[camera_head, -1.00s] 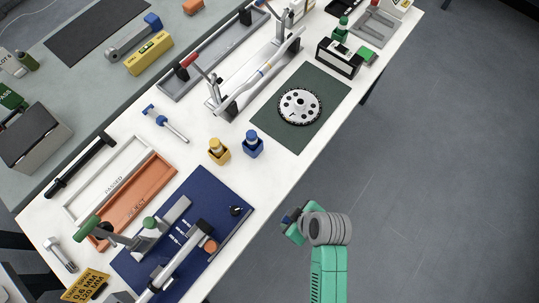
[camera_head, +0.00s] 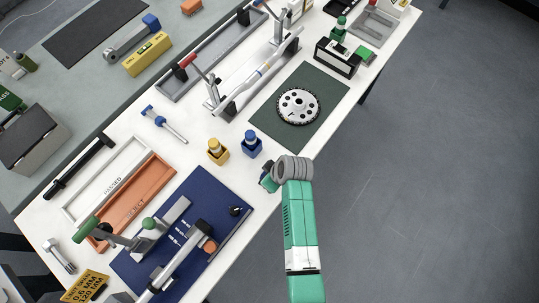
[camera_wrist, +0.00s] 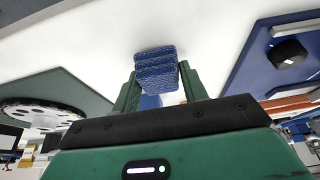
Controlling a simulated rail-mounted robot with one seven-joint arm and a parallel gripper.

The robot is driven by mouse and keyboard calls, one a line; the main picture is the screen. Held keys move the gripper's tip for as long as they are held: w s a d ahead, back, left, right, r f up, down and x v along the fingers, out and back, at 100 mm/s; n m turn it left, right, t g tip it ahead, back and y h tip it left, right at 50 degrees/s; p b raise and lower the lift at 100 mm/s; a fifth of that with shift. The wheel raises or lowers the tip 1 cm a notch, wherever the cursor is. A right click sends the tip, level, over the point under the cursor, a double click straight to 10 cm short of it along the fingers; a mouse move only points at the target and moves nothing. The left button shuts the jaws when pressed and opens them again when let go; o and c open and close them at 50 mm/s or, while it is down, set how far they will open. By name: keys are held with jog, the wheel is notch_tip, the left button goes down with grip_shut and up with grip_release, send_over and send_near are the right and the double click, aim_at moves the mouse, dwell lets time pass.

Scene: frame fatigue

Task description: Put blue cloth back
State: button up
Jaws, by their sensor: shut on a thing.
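A folded, textured blue cloth (camera_wrist: 155,62) is between the green fingers of my gripper (camera_wrist: 158,86) in the wrist view. My gripper is shut on it and holds it over the white bench top. In the head view my gripper (camera_head: 267,179) is at the bench's front edge, just right of and below a blue holder (camera_head: 251,150) with a blue-capped item in it. The cloth is too small and covered to make out clearly there. A yellow holder (camera_head: 218,156) with a yellow-topped item stands left of the blue holder.
A dark green mat (camera_head: 325,108) with a chainring (camera_head: 298,106) lies beyond the holders. A navy mat (camera_head: 215,190) with metal tools lies to the left. Orange (camera_head: 150,195) and white (camera_head: 103,188) trays lie further left. Clear white bench lies around the holders.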

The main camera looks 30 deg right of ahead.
jog(key=shift+f, duration=0.35)
jog(key=o, duration=1)
jog(key=shift+o, duration=0.2)
jog(key=shift+b, duration=0.35)
jog(key=v, duration=0.8)
jog(key=shift+w+d+p, duration=0.2)
jog(key=shift+w+p, duration=0.1)
jog(key=shift+w, duration=0.05)
